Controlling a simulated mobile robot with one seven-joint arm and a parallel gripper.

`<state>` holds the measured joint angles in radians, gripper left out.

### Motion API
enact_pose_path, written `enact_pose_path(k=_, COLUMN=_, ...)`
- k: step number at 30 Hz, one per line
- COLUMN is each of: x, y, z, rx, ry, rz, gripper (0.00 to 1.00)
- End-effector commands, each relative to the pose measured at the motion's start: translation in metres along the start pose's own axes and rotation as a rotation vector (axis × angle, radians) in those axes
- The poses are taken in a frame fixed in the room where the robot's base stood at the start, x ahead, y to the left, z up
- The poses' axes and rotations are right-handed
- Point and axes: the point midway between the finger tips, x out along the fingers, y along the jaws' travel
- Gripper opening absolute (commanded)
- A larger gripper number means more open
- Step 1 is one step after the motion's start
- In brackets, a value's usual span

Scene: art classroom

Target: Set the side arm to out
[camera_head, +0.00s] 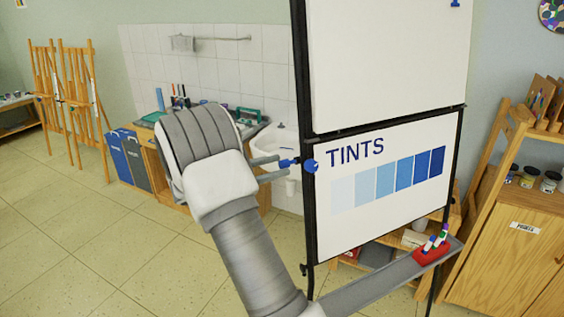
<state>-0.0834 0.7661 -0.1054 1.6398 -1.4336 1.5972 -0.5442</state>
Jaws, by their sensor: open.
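A black-framed flip chart stand (299,80) stands right of centre. At its left post is a blue round knob (311,166), with a short dark blue piece (288,163) just left of it. These seem to be the side arm's visible parts; its full length and angle I cannot make out. My gripper (281,166) is at the left of the post, pointing right. Its two pale fingers are open, at about the height of the blue piece. The blue piece appears at or between the fingertips; whether they touch it I cannot tell.
The stand holds a blank sheet above and a "TINTS" sheet (390,215) below. A grey tray (375,284) with a red holder (431,254) juts out in front. A sink (276,143) is behind my gripper, and a wooden cabinet (510,245) stands at right. The left floor is clear.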

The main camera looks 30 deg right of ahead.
Motion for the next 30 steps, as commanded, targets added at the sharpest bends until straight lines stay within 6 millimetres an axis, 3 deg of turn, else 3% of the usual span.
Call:
enact_pose_path(k=6, x=0.020, y=0.000, z=0.000, rx=0.000, ry=0.000, rz=0.000, gripper=0.59)
enact_pose_path(k=16, x=0.023, y=0.000, z=-0.001, rx=0.000, ry=0.000, rz=0.001, gripper=0.58)
enact_pose_path(k=25, x=0.023, y=0.000, z=0.000, rx=0.000, ry=-0.001, rz=0.001, gripper=0.04)
enact_pose_path(k=30, x=0.023, y=0.000, z=0.000, rx=0.000, ry=-0.001, rz=0.001, gripper=0.00)
